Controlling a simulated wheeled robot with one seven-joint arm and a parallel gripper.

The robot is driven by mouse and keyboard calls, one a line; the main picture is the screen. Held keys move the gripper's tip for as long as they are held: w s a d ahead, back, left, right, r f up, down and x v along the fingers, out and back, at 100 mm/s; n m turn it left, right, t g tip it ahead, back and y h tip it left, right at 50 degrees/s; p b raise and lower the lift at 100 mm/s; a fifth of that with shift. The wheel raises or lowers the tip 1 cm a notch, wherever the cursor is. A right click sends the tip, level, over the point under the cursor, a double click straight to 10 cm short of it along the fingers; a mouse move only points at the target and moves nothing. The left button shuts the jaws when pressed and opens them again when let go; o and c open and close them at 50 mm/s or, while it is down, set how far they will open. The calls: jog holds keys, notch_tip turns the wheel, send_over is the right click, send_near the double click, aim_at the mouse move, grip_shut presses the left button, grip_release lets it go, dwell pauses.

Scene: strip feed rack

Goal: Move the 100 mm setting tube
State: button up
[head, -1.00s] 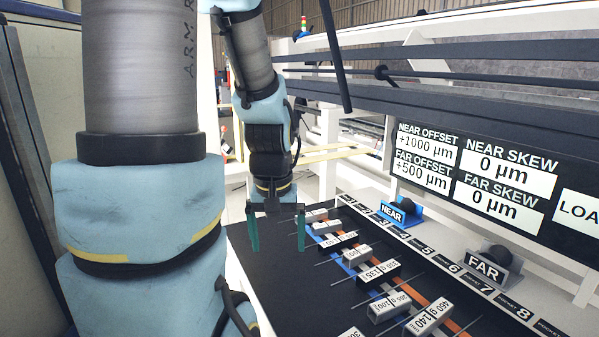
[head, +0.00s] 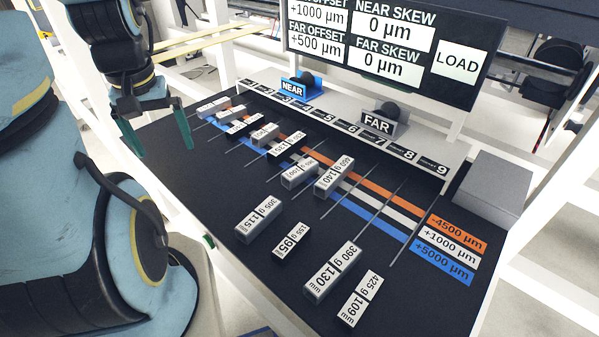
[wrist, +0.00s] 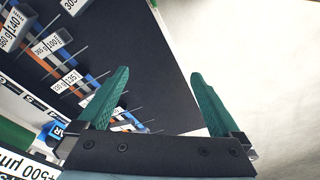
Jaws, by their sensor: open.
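The 100 mm setting tube, a silver-white block marked 365 g | 100, shows in the head view (head: 298,174) on the black rack table. It lies over the coloured strips, close to the left of the 460 g | 140 block (head: 335,178). The tube also shows in the wrist view (wrist: 47,46), at the upper left. My gripper (head: 160,146) is open and empty near the table's far left end, well away from the tube. Its green fingers stand wide apart in the wrist view (wrist: 160,74), with the table edge and pale floor beyond them.
Several other marked blocks lie on the strips and the front, among them 305 g | 115 (head: 259,219) and 390 g | 130 (head: 332,272). Thin rods divide the pockets. The NEAR (head: 302,86) and FAR (head: 386,118) knobs and a grey box (head: 492,189) stand along the back and right.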

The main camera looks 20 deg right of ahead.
aim_at(299, 170)
jog(key=shift+c, duration=0.6)
jog(key=d+f+m+b, duration=0.1)
jog(key=d, duration=0.3)
jog(key=d+f+m+b, duration=0.2)
jog(key=d, duration=0.2)
jog(key=w+d+f+m+g+b, duration=0.1)
jog(key=d+m, duration=0.1)
jog(key=d, duration=0.2)
jog(key=shift+d+f, duration=0.25)
jog(key=shift+f, duration=0.1)
jog(key=c, duration=0.7)
jog(key=s+d+f+m+b, duration=0.1)
jog(key=d, duration=0.2)
jog(key=s+d+m+b, duration=0.1)
jog(key=d, duration=0.2)
jog(key=s+d+f+m, duration=0.1)
jog(key=d+m, duration=0.1)
jog(key=d, duration=0.1)
jog(key=shift+d+f+g+b, duration=0.25)
jog(key=shift+f+g+b, duration=0.05)
jog(key=shift+b, duration=0.1)
jog(key=c, duration=0.7)
jog(key=shift+s+d+f+m, duration=0.1)
jog(key=shift+d+m, duration=0.15)
jog(key=shift+m, duration=0.05)
grip_shut()
notch_tip(299, 170, down, 10)
jog(key=shift+r+p, duration=0.1)
jog(key=shift+p, duration=0.6)
